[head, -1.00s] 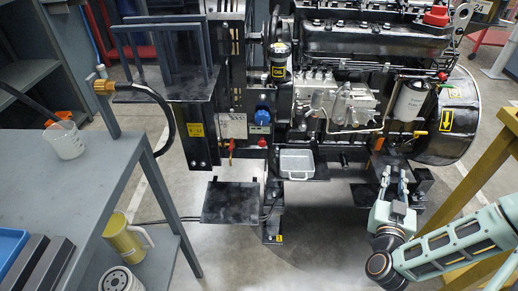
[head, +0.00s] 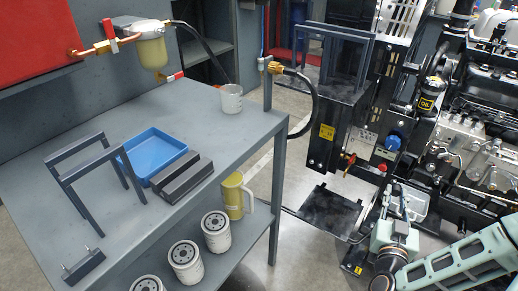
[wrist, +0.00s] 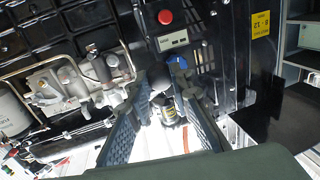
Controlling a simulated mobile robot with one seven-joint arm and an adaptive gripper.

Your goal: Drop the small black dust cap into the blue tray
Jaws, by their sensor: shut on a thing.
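The blue tray (head: 150,151) lies on the grey bench at the left in the head view. It is open and looks empty. My gripper (head: 394,200) is far to its right, in front of the engine and near a small pale metal tray. In the wrist view my gripper (wrist: 163,80) has its two fingers closed in around a small dark thing between the tips, which fits the black dust cap (wrist: 160,84). The cap is too small and dark to make out in the head view.
The grey bench (head: 225,130) also carries a dark grey frame (head: 85,165), dark blocks (head: 182,180) beside the tray, and a clear beaker (head: 231,98). A yellow jug (head: 233,195) and white filters (head: 185,260) stand lower. A black plate (head: 328,212) lies between bench and engine.

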